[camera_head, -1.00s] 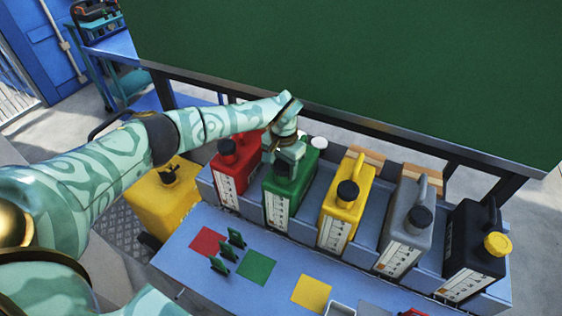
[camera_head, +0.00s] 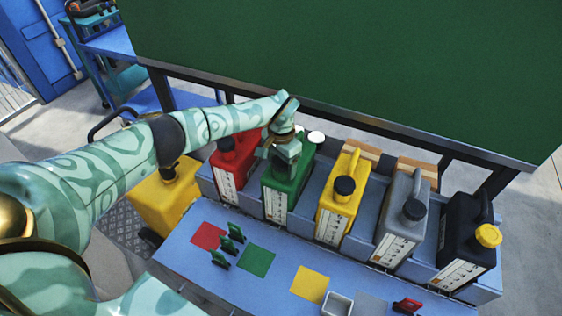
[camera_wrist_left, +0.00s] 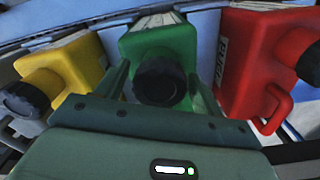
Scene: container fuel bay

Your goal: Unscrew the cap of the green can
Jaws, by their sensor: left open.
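The green can (camera_head: 278,203) stands upright in the row, between the red can (camera_head: 224,183) and the yellow can (camera_head: 333,220). My left gripper (camera_head: 279,164) is over the top of the green can and hides its cap in the head view. In the left wrist view the black cap (camera_wrist_left: 160,80) of the green can (camera_wrist_left: 160,40) sits between the two open fingers. I cannot tell whether the fingers touch it. My right gripper is not in view.
A grey can (camera_head: 397,240) and a black can (camera_head: 463,250) with a yellow cap stand further right. The blue bench (camera_head: 215,275) in front holds coloured squares and small green pieces. A dark green panel (camera_head: 350,70) rises behind the row.

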